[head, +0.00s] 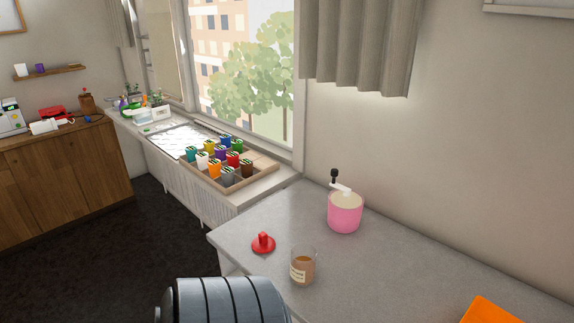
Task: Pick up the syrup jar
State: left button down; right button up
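A small clear glass jar (303,266) with brown contents and a pale label stands upright on the grey counter (400,270). It looks like the syrup jar, but I cannot read its label. A red lid with a raised knob (263,243) lies on the counter just left of the jar, apart from it. Neither of my grippers shows in the head view.
A pink tub with a pump top (345,212) stands behind the jar. An orange object (490,312) is at the bottom right. A divided tray (262,180) of colourful cups sits by the window. The counter right of the jar is clear.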

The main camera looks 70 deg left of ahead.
aim_at(303, 256)
jog(key=u, duration=2)
jog(key=k+u, duration=0.3)
jog(key=k+j+u, duration=0.2)
jog(key=k+u, duration=0.15)
jog(key=k, duration=0.05)
